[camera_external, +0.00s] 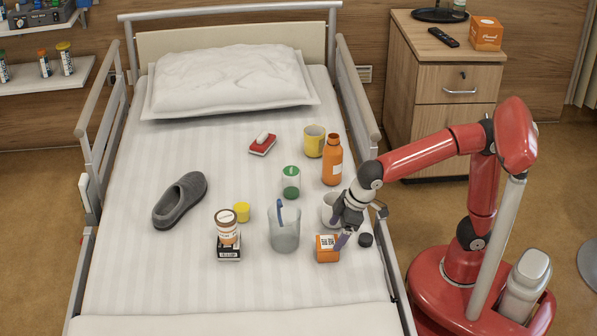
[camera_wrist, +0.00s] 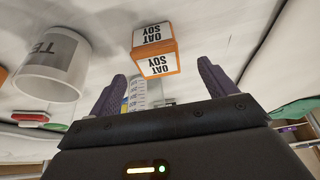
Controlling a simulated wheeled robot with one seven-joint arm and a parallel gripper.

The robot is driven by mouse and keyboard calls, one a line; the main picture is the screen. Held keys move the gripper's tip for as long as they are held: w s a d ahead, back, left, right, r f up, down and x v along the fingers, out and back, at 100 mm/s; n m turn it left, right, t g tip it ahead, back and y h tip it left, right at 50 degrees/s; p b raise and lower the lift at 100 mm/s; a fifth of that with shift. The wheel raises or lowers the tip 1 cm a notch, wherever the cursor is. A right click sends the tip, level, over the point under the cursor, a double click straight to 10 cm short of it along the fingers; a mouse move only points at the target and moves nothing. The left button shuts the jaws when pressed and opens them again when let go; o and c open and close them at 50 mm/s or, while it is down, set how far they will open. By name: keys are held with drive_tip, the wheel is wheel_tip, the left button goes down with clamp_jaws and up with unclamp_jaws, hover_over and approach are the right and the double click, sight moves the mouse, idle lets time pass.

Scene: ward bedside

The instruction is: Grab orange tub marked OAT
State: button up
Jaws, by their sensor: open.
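The orange tub (camera_external: 327,247) is a small box-like tub with white faces, on the bed near its right side. In the wrist view the tub (camera_wrist: 155,64) shows black print reading OAT and SOY, upside down, on two faces. My gripper (camera_external: 362,230) is low over the bed, just right of the tub. In the wrist view my gripper (camera_wrist: 162,72) is open, with nothing between its purple fingers. The tub appears ahead of the fingertips, roughly in line with the gap. I cannot tell its exact distance.
A white cup (camera_external: 329,207) stands close behind my gripper, and a clear beaker (camera_external: 284,230) holding a blue stick stands left of the tub. The orange bottle (camera_external: 332,160) stands farther back. The bed's right rail (camera_external: 358,95) runs alongside.

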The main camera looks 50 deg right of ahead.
sight(328, 242)
drive_tip(key=x, duration=0.2)
drive_tip(key=shift+a+f, duration=0.2)
drive_tip(key=shift+f, duration=0.15)
drive_tip(key=x, duration=0.2)
drive_tip(key=b+x, duration=0.1)
drive_tip(key=x, duration=0.2)
drive_tip(key=shift+w+d, duration=0.15)
drive_tip(key=shift+w, duration=0.2)
drive_tip(key=shift+r, duration=0.1)
drive_tip(key=shift+c, duration=0.4)
drive_tip(key=c, duration=1)
drive_tip(key=shift+c, duration=0.5)
drive_tip(key=shift+r, duration=0.1)
